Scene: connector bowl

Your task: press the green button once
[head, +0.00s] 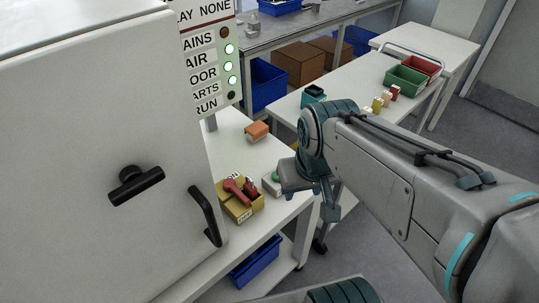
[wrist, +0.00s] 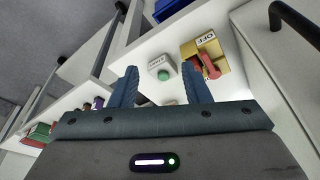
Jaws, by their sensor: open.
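The green button (wrist: 164,75) sits on a small white box (wrist: 157,62) with a label. In the wrist view it shows between my two fingers, apart from them as far as I can tell. In the head view the green button (head: 275,176) and its white box (head: 270,187) stand on the white bench, partly hidden by my gripper. My gripper (wrist: 159,69) is open and empty, its fingers spread to either side of the button. In the head view my gripper (head: 300,185) is just right of the box; its fingertips are hard to make out.
A yellow box (head: 243,213) with a red handle (head: 236,188) stands beside the button box. A large white cabinet (head: 90,130) with a black handle is close on the left. An orange block (head: 257,131) lies behind. A lamp panel (head: 208,62) shows several lit green lamps.

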